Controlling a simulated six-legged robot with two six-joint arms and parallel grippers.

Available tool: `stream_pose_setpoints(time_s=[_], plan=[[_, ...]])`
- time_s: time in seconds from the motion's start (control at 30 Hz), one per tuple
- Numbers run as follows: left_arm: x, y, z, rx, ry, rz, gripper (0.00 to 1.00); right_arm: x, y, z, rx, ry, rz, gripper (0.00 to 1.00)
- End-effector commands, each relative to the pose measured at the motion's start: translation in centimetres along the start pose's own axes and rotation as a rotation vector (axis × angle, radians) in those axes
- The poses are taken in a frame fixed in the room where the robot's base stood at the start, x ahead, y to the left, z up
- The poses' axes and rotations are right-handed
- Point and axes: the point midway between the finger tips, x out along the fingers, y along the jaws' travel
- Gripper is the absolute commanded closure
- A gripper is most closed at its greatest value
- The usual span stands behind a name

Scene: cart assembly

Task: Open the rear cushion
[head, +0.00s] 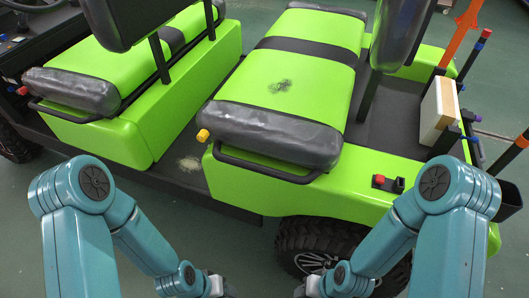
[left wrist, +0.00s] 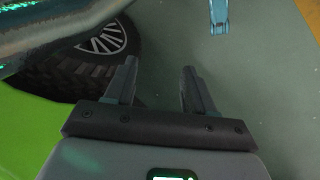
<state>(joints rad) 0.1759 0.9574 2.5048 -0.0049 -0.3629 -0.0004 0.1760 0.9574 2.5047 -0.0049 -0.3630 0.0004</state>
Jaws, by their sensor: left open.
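The rear cushion (head: 292,82) is the bright green seat pad in the middle of the head view. It has a dark stripe, a dark smudge on top and a grey padded near end (head: 270,134). It lies flat on its green seat base. My left gripper (left wrist: 158,70) is open and empty in the left wrist view, beside the cart's wheel. In the head view it shows only partly at the bottom edge, below the near end of the seat. My right gripper (head: 308,288) is also mostly cut off there; its jaws cannot be made out.
A black handrail (head: 262,168) runs along the near seat end. The wheel (head: 318,245) is below it. A front seat (head: 130,80) stands at left. The rear deck at right holds tools and a white-and-tan block (head: 436,110). Green floor (head: 45,220) is open at left.

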Motion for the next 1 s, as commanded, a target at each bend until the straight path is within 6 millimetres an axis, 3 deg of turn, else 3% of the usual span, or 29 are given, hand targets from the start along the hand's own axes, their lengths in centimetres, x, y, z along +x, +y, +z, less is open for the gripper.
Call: stream_pose_setpoints(time_s=[0.17,0.27,0.37,0.57,0.7,0.83,1.0], plan=[[0.0,0.1,-0.3,0.142,0.014,0.004,0.48,0.0,0.0,0.0,0.000,0.000,0.000,0.57],[0.0,0.7,-1.0,0.386,0.050,0.027,0.48,0.0,0.0,0.0,0.000,0.000,0.000,0.57],[-0.8,1.8,-3.4,0.694,0.147,0.044,0.48,0.2,0.1,0.0,0.000,0.000,0.000,0.57],[-3.7,5.3,-11.3,1.398,0.501,-0.047,0.48,4.6,1.7,-0.1,0.000,0.000,0.000,0.57],[-7.5,8.8,-15.3,1.833,0.779,-0.216,0.48,8.9,3.2,-0.2,0.000,0.000,0.000,0.57],[-12.2,12.2,-16.5,2.139,1.053,-0.435,0.48,13.8,5.0,-0.3,0.000,0.000,0.000,0.57],[-17.0,14.7,-15.4,2.227,1.276,-0.609,0.48,17.9,6.5,-0.3,0.000,-0.001,0.000,0.57]])
